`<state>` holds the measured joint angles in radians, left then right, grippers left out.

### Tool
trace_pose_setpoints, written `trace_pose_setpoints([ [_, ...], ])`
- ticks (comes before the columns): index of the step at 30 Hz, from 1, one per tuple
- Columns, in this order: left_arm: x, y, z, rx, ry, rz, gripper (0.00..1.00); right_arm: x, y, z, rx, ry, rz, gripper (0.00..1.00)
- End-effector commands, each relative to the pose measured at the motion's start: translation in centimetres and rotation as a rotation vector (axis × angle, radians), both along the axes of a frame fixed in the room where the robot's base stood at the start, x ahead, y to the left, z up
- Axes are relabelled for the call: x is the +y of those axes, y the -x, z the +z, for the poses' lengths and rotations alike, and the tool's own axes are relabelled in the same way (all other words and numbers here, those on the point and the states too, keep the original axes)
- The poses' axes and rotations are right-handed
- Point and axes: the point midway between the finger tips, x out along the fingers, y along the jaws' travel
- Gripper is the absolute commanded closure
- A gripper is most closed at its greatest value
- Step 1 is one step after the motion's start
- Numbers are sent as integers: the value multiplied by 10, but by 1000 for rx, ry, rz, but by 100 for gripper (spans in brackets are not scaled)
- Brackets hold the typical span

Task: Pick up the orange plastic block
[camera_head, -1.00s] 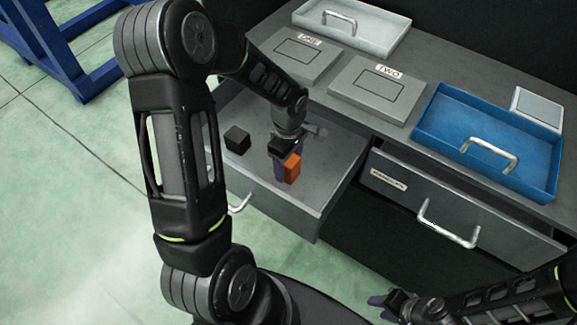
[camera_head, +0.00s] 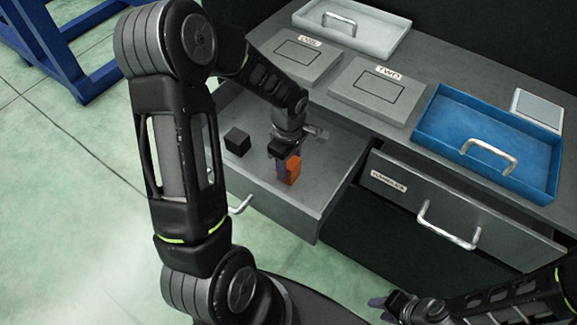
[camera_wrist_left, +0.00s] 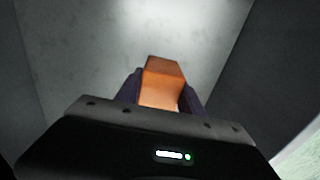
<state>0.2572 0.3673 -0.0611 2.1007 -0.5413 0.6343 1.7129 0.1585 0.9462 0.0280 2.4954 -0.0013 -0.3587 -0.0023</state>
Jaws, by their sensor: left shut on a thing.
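The orange plastic block (camera_head: 294,170) is in the open left drawer (camera_head: 325,177) in the head view. My left gripper (camera_head: 284,167) is at the block, shut on it. In the left wrist view the orange block (camera_wrist_left: 162,82) stands between the two dark fingers of my left gripper (camera_wrist_left: 160,92). I cannot tell whether the block is touching the drawer floor. My right gripper (camera_head: 384,304) is at the bottom of the head view, away from the drawers; its fingers are too small and dark to read.
A black block (camera_head: 238,141) lies in the same drawer, left of my gripper. Pads marked ONE (camera_head: 297,62) and TWO (camera_head: 375,90), a blue tray (camera_head: 470,125) and a grey tray (camera_head: 370,35) are on the worktop. A second drawer (camera_head: 440,215) is partly open at right.

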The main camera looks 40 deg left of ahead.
Motion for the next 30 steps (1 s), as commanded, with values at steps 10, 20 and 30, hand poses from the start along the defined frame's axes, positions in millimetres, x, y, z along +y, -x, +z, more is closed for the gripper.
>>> trace_pose_setpoints([
  [10,0,-1,35,-6,-2,0,100,0,0,3,0,0,0,64],
  [20,0,-1,93,-4,-1,0,100,0,0,6,0,0,0,64],
  [30,0,0,100,0,0,0,100,0,0,6,0,0,0,64],
])
